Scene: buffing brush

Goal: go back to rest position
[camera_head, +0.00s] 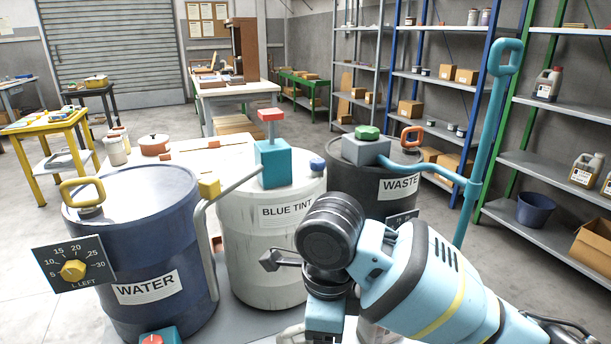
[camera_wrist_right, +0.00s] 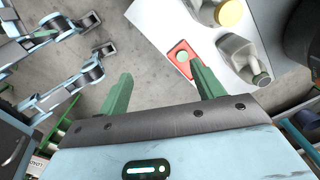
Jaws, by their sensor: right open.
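My right arm (camera_head: 430,285) comes into the head view from the lower right and bends in front of the barrels. Its gripper cannot be made out in that view. My left gripper is not seen in either view.
A blue WATER barrel (camera_head: 140,240), a white BLUE TINT barrel (camera_head: 272,250) and a dark WASTE barrel (camera_head: 378,190) stand in front.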

